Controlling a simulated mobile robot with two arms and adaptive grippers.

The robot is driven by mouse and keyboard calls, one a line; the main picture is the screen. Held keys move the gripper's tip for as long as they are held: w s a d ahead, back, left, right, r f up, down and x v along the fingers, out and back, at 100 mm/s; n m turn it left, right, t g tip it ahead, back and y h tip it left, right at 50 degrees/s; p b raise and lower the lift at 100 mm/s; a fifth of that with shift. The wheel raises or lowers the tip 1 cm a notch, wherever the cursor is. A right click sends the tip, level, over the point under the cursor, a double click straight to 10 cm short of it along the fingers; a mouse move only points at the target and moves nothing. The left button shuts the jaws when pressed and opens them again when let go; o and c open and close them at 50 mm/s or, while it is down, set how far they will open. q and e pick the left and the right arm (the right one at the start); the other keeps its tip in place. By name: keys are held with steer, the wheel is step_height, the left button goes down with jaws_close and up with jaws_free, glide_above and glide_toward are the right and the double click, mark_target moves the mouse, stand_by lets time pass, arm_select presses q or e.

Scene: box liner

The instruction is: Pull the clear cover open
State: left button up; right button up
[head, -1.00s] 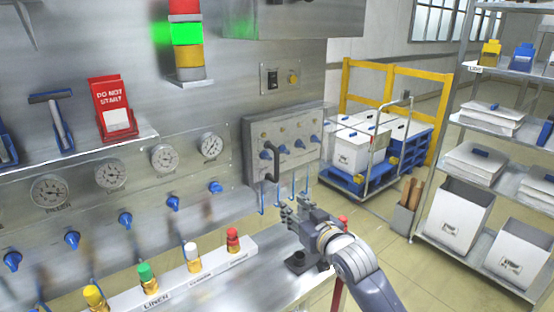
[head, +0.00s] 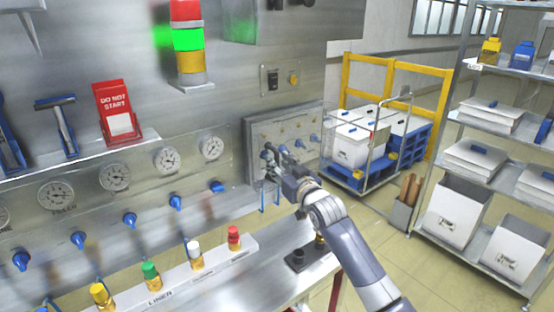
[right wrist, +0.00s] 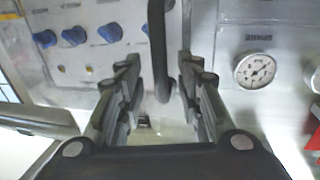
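The clear cover (head: 258,128) is a see-through box front over several blue knobs at the right end of the steel wall panel. It looks closed. Its dark vertical bar handle (right wrist: 157,45) shows in the right wrist view; in the head view my gripper largely hides it. My right gripper (head: 275,158) is at the cover's lower left, by the handle. In the right wrist view the gripper (right wrist: 158,75) is open, with one finger on each side of the handle and gaps visible between. My left gripper is not in view.
Gauges (head: 168,160) and blue knobs (head: 176,202) line the wall left of the cover. Colour-capped fittings (head: 234,238) stand on the bench ledge below. A cart with white boxes (head: 352,150) and a shelf rack (head: 478,195) stand right, with open floor between.

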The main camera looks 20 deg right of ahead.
steer(key=shift+w+a, duration=0.15)
steer(key=shift+w, duration=0.7)
steer(key=shift+c, duration=0.5)
jaws_close()
steer(key=shift+s, duration=0.1)
